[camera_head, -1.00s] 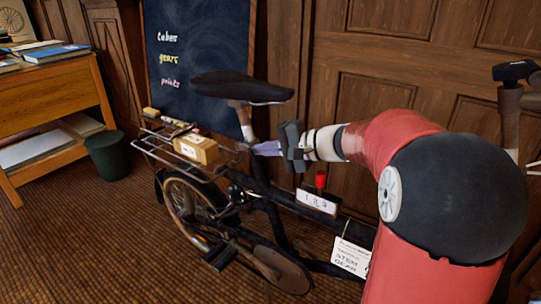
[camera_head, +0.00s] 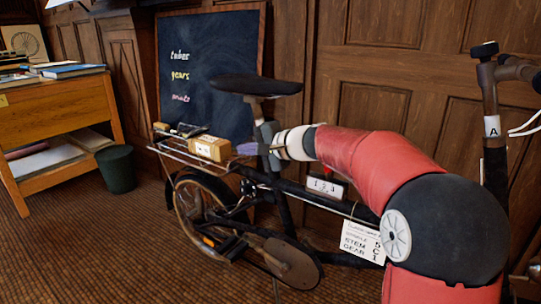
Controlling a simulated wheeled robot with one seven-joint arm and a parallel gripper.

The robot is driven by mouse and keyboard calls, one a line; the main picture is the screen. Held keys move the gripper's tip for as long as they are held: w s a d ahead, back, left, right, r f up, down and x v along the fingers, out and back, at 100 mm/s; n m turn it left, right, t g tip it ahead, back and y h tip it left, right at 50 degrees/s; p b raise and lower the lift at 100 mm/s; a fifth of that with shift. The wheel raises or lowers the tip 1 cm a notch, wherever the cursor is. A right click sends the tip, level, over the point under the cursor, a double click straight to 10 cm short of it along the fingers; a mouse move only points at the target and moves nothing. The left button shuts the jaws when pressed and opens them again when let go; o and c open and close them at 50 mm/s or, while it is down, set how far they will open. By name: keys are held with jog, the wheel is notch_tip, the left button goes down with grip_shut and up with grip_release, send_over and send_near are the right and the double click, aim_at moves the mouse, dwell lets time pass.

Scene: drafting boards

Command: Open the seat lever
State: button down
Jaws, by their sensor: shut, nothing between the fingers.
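A bicycle stands side-on with a black saddle (camera_head: 256,85) on a seat post (camera_head: 258,110). My gripper (camera_head: 240,149) is at the base of the seat post, its pale purple fingers pointing left. The fingers are shut and empty, just right of a small wooden box (camera_head: 211,148) on the rear rack. My gripper's dark body covers the seat clamp area. I cannot make out the seat lever, or whether the fingers touch anything.
The rear rack (camera_head: 172,154) lies left of my gripper. White tags (camera_head: 362,241) hang on the frame. The handlebar stem (camera_head: 490,95) rises at the right. A chalkboard (camera_head: 208,65) and panelled wall stand behind. A wooden desk (camera_head: 58,105) and green bin (camera_head: 117,168) are at the left.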

jog(key=shift+w+d, duration=0.4)
jog(key=shift+w, duration=0.35)
